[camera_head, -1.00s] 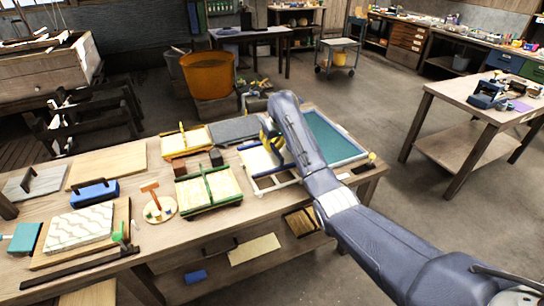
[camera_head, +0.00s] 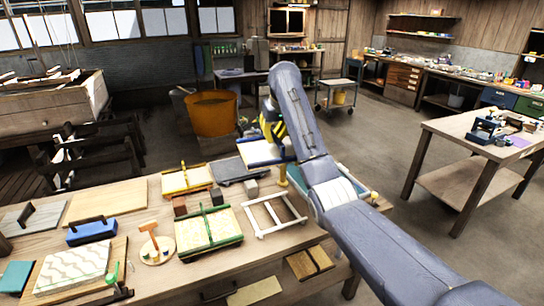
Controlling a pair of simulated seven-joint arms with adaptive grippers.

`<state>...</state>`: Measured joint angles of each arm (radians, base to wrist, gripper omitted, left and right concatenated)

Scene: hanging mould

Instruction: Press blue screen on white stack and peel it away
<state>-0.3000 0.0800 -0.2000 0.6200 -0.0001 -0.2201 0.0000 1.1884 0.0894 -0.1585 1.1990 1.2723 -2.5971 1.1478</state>
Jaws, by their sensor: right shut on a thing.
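My right gripper (camera_head: 273,128), with yellow and black fingers, is shut on a blue-edged screen (camera_head: 258,154) with a pale face. The screen is held above the back right of the workbench, tilted slightly. My right arm hides part of its right side. A white stack (camera_head: 72,268) with a wavy pattern lies on a wooden board at the front left of the bench, well apart from the screen. My left gripper is not in view.
An empty white frame (camera_head: 272,214) lies on the bench below the screen. A green-framed mould (camera_head: 208,229), a yellow-framed mould (camera_head: 188,180), a round stand with a T-handle (camera_head: 155,245) and a blue block (camera_head: 91,230) stand between the screen and the stack. A teal-bottomed tray (camera_head: 318,185) is partly behind my arm.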

